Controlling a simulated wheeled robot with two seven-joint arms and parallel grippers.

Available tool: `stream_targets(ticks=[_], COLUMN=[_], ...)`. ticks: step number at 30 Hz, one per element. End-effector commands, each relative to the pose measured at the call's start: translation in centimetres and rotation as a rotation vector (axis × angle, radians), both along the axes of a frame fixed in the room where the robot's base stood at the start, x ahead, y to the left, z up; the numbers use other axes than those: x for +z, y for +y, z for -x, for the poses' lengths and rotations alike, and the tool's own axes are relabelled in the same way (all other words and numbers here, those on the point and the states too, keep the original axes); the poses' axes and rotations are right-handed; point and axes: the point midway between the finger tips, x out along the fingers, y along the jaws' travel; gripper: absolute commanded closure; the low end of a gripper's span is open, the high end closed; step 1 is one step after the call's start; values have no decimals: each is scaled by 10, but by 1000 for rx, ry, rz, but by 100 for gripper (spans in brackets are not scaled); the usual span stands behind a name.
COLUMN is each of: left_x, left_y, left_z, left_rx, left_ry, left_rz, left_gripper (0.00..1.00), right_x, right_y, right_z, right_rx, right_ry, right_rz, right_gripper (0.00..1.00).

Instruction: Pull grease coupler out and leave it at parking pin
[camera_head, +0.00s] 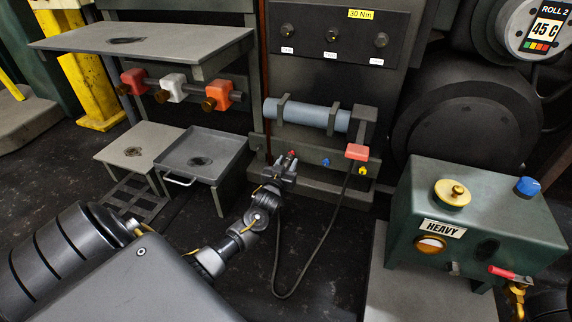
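My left gripper (284,169) is at the low front ledge of the dark panel, close to a small red fitting (292,153). A black hose (284,296) hangs in a loop from the red block (357,152) under the grey-blue cylinder (318,115) and rises to my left gripper. The grease coupler at that hose end is hidden or too small to make out, and I cannot tell whether the fingers are closed on it. A blue fitting (326,162) and a yellow fitting (362,170) sit further right; I cannot tell which is the parking pin. My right gripper is not in view.
A green box marked HEAVY (470,220) stands at the right. A grey tray (205,152) and a low stand (136,145) are at the left, under a shelf (145,42) with red, white and orange handles. Dark floor is open around the hose loop.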

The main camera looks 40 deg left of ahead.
Motion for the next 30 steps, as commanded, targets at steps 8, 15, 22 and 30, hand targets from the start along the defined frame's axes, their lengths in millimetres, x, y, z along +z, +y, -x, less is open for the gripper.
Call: stream_targets(ticks=[8,15,22,30], left_x=[0,1,1,2], left_y=[0,0,0,-3], left_z=[0,1,1,9], left_rx=[0,0,0,0], left_ry=[0,-1,-1,0], left_rz=[0,0,0,1], left_gripper=[99,100,100,100], right_x=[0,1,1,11], right_y=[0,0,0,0], right_z=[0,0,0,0], right_rx=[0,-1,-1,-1], right_ry=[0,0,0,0], right_rz=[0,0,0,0], right_gripper=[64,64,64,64])
